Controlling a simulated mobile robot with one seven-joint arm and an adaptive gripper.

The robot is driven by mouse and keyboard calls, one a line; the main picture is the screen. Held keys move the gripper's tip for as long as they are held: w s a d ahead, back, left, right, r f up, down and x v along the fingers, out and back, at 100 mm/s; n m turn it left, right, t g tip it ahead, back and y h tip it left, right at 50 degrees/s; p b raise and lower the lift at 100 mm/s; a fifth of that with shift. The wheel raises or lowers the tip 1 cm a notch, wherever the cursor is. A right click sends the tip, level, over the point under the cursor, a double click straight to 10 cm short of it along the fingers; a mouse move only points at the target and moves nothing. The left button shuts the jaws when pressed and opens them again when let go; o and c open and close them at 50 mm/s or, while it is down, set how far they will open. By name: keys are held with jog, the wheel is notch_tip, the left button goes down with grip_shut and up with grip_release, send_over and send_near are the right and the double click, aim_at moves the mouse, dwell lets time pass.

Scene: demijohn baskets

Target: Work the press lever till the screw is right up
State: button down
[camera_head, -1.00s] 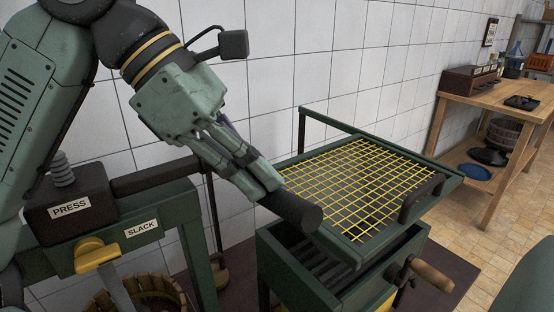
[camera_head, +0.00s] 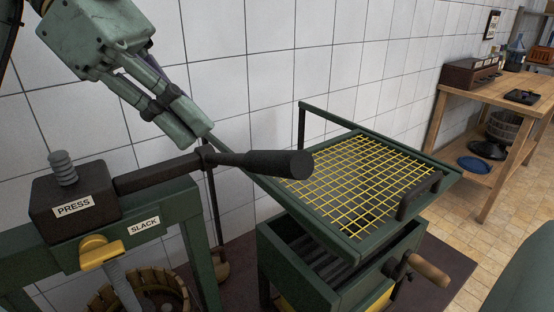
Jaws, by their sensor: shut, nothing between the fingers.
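The press head (camera_head: 72,207) is a dark block with a PRESS label at the left. A grey threaded screw end (camera_head: 63,167) stands up from its top. Below the green beam with its SLACK label, a yellow piece (camera_head: 97,253) and a grey screw part (camera_head: 122,287) show. The black lever (camera_head: 240,162) runs right from the block, roughly level, its thick grip end over the yellow mesh. My gripper (camera_head: 205,130) is shut and empty, its fingertips above and behind the lever's middle, apparently apart from it. The screw's lower end is out of frame.
A green crusher with a yellow mesh tray (camera_head: 368,182) and a wooden crank handle (camera_head: 431,271) stands right of the lever. A slatted wooden basket (camera_head: 165,289) is under the press. A tiled wall is behind; a wooden bench (camera_head: 497,105) stands far right.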

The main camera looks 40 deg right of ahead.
jog(key=shift+v, duration=2.45)
jog(key=shift+d, duration=0.1)
